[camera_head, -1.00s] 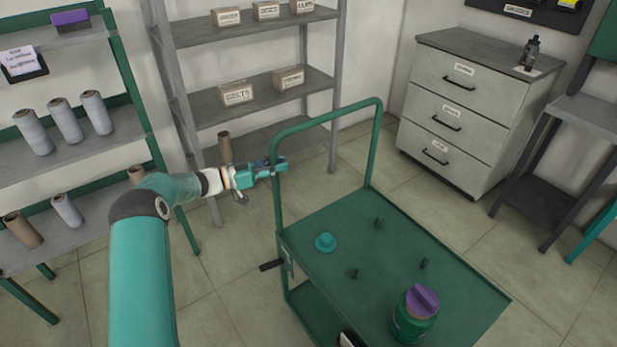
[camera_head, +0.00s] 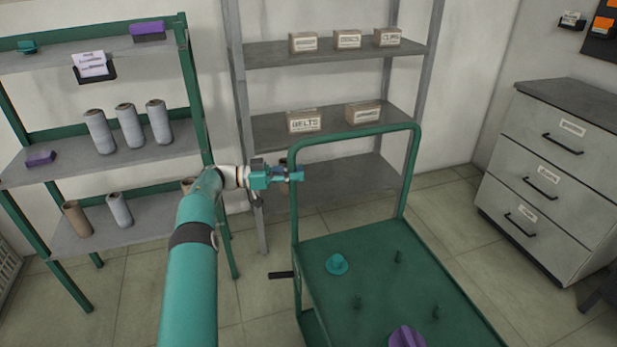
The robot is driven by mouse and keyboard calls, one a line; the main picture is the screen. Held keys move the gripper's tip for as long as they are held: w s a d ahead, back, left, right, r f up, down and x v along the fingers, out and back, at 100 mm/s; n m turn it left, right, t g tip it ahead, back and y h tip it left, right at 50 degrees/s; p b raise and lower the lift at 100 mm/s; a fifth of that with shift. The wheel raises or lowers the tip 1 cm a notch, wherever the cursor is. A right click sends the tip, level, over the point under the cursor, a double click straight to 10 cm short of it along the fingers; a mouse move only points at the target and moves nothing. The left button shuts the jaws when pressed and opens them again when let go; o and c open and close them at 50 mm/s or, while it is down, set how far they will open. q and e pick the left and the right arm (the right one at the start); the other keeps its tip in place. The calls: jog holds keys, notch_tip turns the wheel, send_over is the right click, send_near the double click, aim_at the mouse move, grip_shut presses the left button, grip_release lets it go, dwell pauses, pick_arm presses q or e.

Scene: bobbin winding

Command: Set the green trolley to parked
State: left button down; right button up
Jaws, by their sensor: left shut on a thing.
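The green trolley (camera_head: 375,265) stands on the tiled floor in the lower right of the head view, its deck partly cut off by the bottom edge. Its tall tubular handle (camera_head: 350,133) rises at the far end. My left gripper (camera_head: 296,175) is shut on the left upright of that handle. A dark lever (camera_head: 281,275) sticks out at the left of the deck, well below the gripper. On the deck are a teal flanged piece (camera_head: 337,265), several short pegs (camera_head: 398,257) and a purple-topped object (camera_head: 406,337). My right gripper is out of view.
A green-framed shelf (camera_head: 110,160) with grey and brown cones stands at left. A grey rack (camera_head: 280,127) with labelled boxes stands behind the handle. A grey drawer cabinet (camera_head: 550,170) stands at right. Floor is bare between trolley and cabinet.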

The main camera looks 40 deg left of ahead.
pick_arm(q)
jog(key=shift+s+a+y, duration=0.15)
jog(key=shift+a+y, duration=0.15)
jog(key=shift+a, duration=0.2)
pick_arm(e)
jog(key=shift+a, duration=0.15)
pick_arm(q)
jog(key=c, duration=1)
grip_release()
jog(key=shift+a, duration=0.1)
jog(key=shift+d, duration=0.2)
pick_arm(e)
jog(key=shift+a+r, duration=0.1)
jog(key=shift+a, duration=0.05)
pick_arm(q)
jog(key=shift+d, duration=0.1)
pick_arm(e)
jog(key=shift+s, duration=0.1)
